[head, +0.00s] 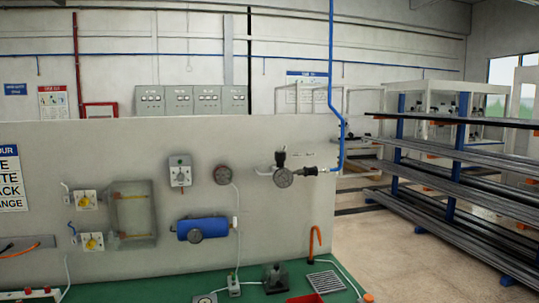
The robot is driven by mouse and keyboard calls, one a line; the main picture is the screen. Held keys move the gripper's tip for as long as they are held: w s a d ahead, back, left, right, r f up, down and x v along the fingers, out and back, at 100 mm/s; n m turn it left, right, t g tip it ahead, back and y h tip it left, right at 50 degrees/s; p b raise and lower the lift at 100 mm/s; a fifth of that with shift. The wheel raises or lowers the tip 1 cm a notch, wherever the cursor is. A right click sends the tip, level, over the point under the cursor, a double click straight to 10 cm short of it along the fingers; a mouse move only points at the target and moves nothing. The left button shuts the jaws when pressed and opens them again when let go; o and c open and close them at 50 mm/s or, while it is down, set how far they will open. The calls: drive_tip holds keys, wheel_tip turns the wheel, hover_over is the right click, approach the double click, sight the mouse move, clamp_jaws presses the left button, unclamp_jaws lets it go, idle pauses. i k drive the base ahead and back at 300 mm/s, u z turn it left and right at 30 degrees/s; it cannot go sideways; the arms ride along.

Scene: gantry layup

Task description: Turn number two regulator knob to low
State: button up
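Two yellow knobs on pale square plates sit at the left of the grey panel, an upper one (86,201) and a lower one (91,243). A clear box (134,213) is just right of them. Any number or low mark on them is too small to read, so I cannot tell which is number two or how each is set. My gripper is not in view.
The grey panel (330,230) stands behind a green bench top (150,290) holding a dark device (275,279), a grate (326,282) and an orange hook (315,243). A blue hose (331,60) hangs at the panel's right end. A rack of long bars (455,180) stands right.

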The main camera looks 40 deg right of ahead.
sight(280, 156)
drive_tip(key=z, duration=0.25)
drive_tip(key=i, duration=0.85)
drive_tip(key=z, duration=0.4)
